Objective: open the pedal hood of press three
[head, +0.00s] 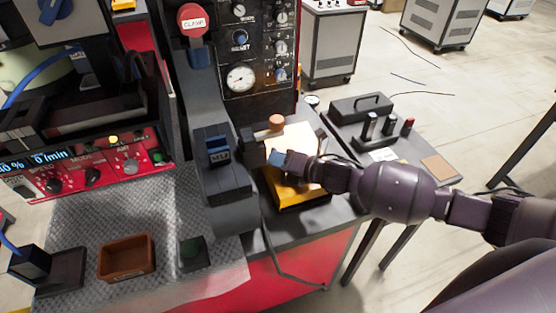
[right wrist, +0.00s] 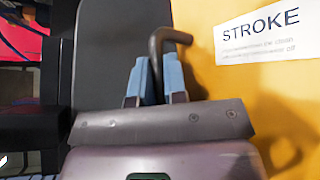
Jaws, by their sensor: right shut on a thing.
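A yellow pedal hood (head: 303,195) with a bright, washed-out top sits on the grey bench, right of the grey press column. In the right wrist view its yellow face (right wrist: 280,90) with a "STROKE" label fills the right side. My right gripper (head: 277,159) reaches in from the right over the hood, its blue fingertips pointing left. In the right wrist view the gripper (right wrist: 153,82) is shut on a dark bent handle (right wrist: 168,36) that hooks over to the right. The handle's lower end is hidden behind the gripper body. My left gripper is not in view.
The press column (head: 222,170) stands close left of the hood. An orange-brown knob (head: 276,121) stands behind it. A black toolbox (head: 360,106) and upright black parts are on the side table at right. A brown bin (head: 127,257) sits on the metal plate at left.

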